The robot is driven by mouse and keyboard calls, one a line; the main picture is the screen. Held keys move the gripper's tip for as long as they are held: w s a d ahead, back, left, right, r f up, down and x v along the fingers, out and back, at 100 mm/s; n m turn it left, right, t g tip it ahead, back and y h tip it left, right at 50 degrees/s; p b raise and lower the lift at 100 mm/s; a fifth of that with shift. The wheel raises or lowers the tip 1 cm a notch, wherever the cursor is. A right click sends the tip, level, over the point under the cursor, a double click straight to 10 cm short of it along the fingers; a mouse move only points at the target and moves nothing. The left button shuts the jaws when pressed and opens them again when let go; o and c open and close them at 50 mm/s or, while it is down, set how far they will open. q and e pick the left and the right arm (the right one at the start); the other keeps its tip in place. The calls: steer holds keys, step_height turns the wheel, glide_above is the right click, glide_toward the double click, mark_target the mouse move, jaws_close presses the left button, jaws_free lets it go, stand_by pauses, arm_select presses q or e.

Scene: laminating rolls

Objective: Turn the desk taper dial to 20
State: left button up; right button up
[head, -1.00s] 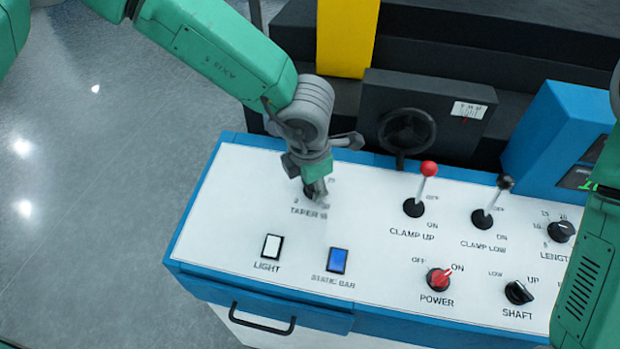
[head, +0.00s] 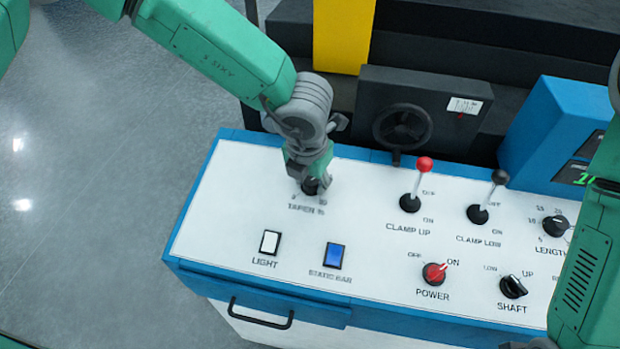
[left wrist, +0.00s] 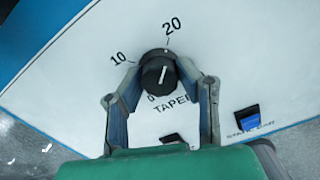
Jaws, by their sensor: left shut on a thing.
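The black taper dial (left wrist: 158,72) is on the white panel, with the marks 0, 10 and 20 around it. In the left wrist view its white pointer line points up and slightly right, roughly toward the 20. My left gripper (left wrist: 160,70) has its fingers on either side of the dial and is shut on it. In the head view my left gripper (head: 312,186) reaches down over the dial (head: 309,187), hiding much of it and its marks. My right arm shows at the right edge of the head view, its gripper out of view.
The light switch (head: 270,242) and blue static bar switch (head: 334,256) are in front of the dial. The red-topped clamp up lever (head: 424,165), black clamp low lever (head: 499,177), power knob (head: 434,273) and shaft knob (head: 513,287) stand to the right.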

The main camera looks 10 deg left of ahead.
mark_target(310, 194)
arm_select(q)
steer(key=shift+w+r, duration=0.2)
steer(key=shift+w, duration=0.05)
steer(key=o, duration=1.1)
steer(key=shift+d+f, duration=0.1)
steer(key=shift+f, duration=0.05)
steer(key=r, duration=0.4)
steer(key=s+r, duration=0.1)
steer(key=r, duration=0.2)
steer(key=s+r, duration=0.1)
steer(key=r, duration=0.3)
steer(key=shift+s+r, duration=0.1)
steer(key=shift+r, duration=0.2)
